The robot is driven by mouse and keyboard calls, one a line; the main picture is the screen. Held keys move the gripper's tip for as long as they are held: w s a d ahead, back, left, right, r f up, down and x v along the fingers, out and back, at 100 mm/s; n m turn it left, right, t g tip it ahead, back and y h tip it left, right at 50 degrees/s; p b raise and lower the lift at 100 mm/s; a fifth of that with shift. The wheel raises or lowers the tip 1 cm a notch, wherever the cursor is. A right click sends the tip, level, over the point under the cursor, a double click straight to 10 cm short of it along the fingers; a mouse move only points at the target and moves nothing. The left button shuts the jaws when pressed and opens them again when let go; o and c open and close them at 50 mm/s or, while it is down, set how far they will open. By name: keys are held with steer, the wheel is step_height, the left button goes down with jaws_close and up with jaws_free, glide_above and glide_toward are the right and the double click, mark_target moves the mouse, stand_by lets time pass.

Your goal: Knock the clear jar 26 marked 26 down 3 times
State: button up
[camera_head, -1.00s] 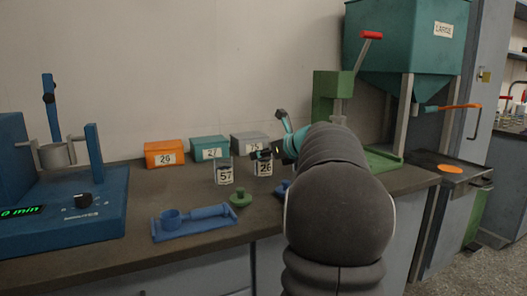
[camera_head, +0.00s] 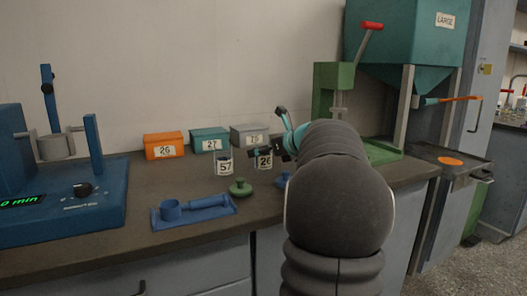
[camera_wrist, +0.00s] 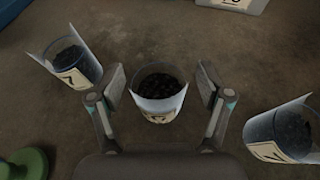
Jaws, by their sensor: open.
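Jar 26 (camera_head: 264,159) is a clear jar with a white label, upright on the bench, with dark grains inside. It also shows in the wrist view (camera_wrist: 159,92), upright between my gripper's fingers, with its label partly readable. My gripper (camera_wrist: 161,82) is open, one finger on each side of the jar with a visible gap. In the head view my gripper (camera_head: 284,150) is partly hidden by my arm, just right of the jar's top.
Jar 57 (camera_head: 224,163) stands close left; another labelled jar (camera_wrist: 282,134) stands right in the wrist view. Boxes (camera_head: 164,145) line the wall. A blue tray (camera_head: 190,221) lies front left.

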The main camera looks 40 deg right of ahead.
steer(key=v, duration=1.2)
stand_by(0.3)
